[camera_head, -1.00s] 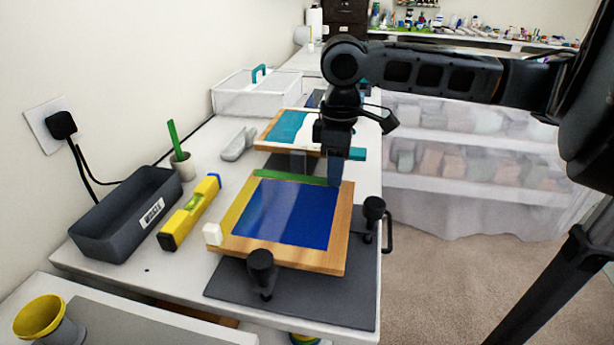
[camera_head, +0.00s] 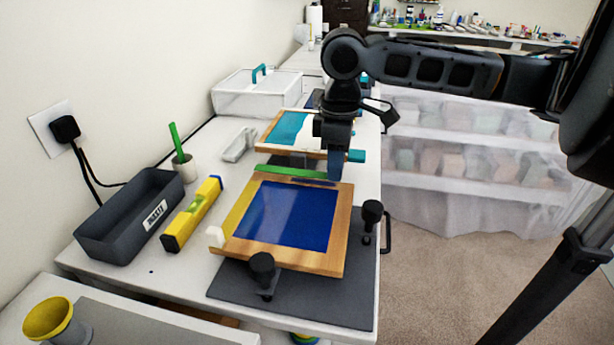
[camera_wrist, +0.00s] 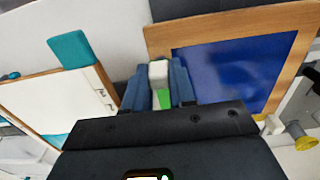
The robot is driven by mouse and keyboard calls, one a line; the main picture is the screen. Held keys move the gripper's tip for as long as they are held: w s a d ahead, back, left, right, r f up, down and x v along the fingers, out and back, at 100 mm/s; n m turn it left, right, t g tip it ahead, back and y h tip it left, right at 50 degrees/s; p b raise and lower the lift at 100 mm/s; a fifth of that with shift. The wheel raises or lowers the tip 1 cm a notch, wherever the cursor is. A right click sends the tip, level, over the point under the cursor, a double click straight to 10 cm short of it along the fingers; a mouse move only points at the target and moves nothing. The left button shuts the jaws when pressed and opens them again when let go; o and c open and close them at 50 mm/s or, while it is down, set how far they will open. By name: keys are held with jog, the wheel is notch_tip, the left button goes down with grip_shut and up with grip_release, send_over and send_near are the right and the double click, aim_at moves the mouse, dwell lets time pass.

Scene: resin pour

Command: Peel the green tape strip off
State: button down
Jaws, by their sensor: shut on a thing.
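The green tape strip (camera_head: 285,172) runs along the back edge of the wooden framed panel with the blue face (camera_head: 285,215). My gripper (camera_head: 335,168) is at the strip's right end. In the wrist view my gripper (camera_wrist: 160,88) is shut on a white tab (camera_wrist: 158,72), with a bit of green strip (camera_wrist: 164,99) showing between the fingers. The strip looks raised from the panel, with a dark band below its right part. I cannot tell whether its left end touches. A yellow strip (camera_head: 240,212) with a white tab (camera_head: 216,236) lies along the left edge.
Black clamps (camera_head: 262,268) (camera_head: 372,215) stand at the panel's front and right. A grey bin (camera_head: 130,215) and a yellow level (camera_head: 190,215) lie left. A second framed panel (camera_head: 275,130) with a teal and white face is behind. A yellow cup (camera_head: 50,316) is at front left.

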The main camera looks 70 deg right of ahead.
jog(key=shift+r, duration=0.2)
notch_tip(320, 180, up, 6)
jog(key=p, duration=0.5)
jog(key=shift+f, duration=0.1)
